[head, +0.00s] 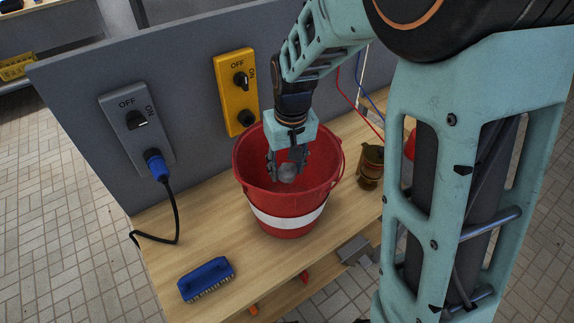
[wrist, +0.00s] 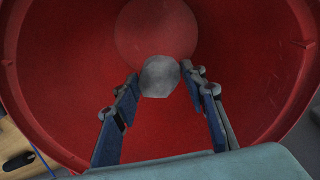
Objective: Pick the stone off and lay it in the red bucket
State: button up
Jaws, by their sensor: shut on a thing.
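The stone (head: 287,172) is a grey, rounded lump. My gripper (head: 286,168) is shut on it, pointing down over the mouth of the red bucket (head: 290,219). The bucket has a white band and stands upright on the wooden bench. In the wrist view the stone (wrist: 160,76) sits between the two fingertips, with the inside of the bucket (wrist: 75,90) all around and its round bottom behind the stone. The stone looks held above the bottom; its exact height is hard to tell.
A blue brush (head: 206,278) lies near the bench's front left. A brown-gold mug (head: 370,165) stands right of the bucket. Behind are a grey switch box (head: 137,125) with a blue plug and a yellow switch box (head: 237,92).

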jog(key=shift+f+b, duration=0.65)
jog(key=shift+f, duration=0.4)
jog(key=o, duration=1.3)
jog(key=shift+r, duration=0.15)
jog(key=r, duration=0.4)
jog(key=s+r, duration=0.1)
jog(key=r, duration=0.6)
jog(key=shift+s+d+r, duration=0.2)
jog(key=shift+d+r, duration=0.05)
jog(key=shift+r, duration=0.15)
